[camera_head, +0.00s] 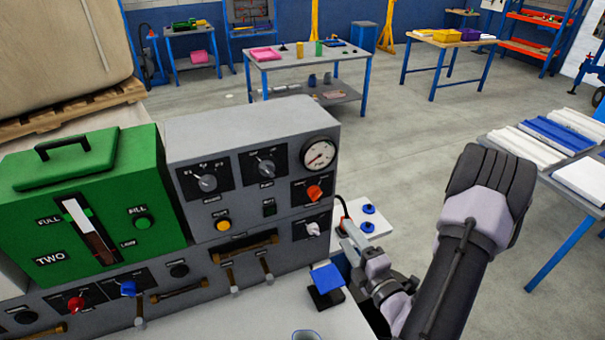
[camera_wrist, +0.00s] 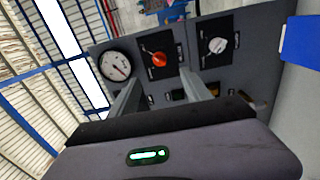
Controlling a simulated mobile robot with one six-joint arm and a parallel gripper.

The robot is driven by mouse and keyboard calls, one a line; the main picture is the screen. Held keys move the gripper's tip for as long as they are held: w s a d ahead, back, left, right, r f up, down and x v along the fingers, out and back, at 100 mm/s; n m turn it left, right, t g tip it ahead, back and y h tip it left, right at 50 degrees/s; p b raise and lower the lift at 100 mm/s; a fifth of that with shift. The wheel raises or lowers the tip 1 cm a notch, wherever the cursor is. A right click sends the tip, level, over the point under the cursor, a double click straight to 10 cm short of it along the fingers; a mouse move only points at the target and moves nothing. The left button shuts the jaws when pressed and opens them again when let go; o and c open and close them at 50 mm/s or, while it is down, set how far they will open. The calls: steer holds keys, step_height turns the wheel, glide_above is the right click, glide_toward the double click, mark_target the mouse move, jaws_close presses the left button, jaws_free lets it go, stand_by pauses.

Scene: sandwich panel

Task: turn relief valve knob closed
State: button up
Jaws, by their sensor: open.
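A grey control panel (camera_head: 258,130) stands on the left in the head view. Its right end has an orange-red knob (camera_head: 314,192) below a round gauge and a pale grey knob (camera_head: 313,229) lower down. I cannot read which is the relief valve. In the wrist view the orange-red knob (camera_wrist: 159,59) lies ahead, in line with the gap between my fingers, and the pale knob (camera_wrist: 217,45) is to the right. My gripper (camera_wrist: 160,78) is open and empty, apart from both knobs. In the head view my gripper (camera_head: 346,236) is just right of the panel.
The gauge (camera_head: 319,154) sits above the knobs. A blue-topped block (camera_head: 327,278) stands close below my gripper. A green box (camera_head: 90,205) adjoins the panel. A white board with blue knobs (camera_head: 367,217) lies behind my gripper. Tables stand farther back, with open floor between.

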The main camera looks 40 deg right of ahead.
mark_target(318, 197)
steer(key=x, duration=1)
steer(key=p+x, duration=0.1)
steer(key=x, duration=0.5)
steer(key=shift+w+a+r, duration=0.15)
steer(key=shift+a, duration=0.25)
jaws_close()
